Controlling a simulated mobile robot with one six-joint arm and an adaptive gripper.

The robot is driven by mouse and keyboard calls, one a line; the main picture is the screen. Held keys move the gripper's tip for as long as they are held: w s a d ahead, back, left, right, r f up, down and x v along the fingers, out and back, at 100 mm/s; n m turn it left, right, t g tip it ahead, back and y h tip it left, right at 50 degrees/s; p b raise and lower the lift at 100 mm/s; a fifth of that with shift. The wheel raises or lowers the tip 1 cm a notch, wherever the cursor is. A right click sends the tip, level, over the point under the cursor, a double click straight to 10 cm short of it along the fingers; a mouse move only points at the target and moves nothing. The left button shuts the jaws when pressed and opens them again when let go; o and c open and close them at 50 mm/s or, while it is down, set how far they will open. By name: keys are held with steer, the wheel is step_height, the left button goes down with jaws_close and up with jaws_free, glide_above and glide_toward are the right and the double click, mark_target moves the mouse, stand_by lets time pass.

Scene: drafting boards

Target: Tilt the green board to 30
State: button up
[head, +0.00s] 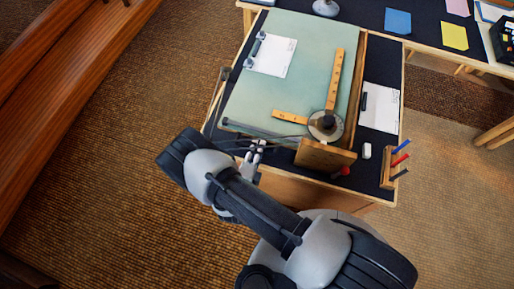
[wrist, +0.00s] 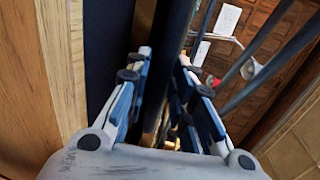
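The green board (head: 300,75) lies tilted on a dark-topped desk, its near edge toward me. A dark bar (head: 252,128) runs along that near edge. My gripper (head: 257,147) is just in front of this edge, left of a wooden block (head: 325,156). In the wrist view, my gripper (wrist: 164,75) has its two fingers apart, with a dark bar (wrist: 172,50) running between them. A gap shows beside the bar, and I see no clear grip on it. No angle scale is readable.
A wooden L-shaped ruler (head: 335,78) with a round head (head: 325,125) and a clipped paper (head: 273,55) lie on the board. A red knob (head: 345,171), a pen holder (head: 390,170) and a white paper (head: 380,107) are to the right. A wooden bench (head: 60,85) is at left.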

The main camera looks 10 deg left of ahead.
jaws_close()
stand_by(0.3)
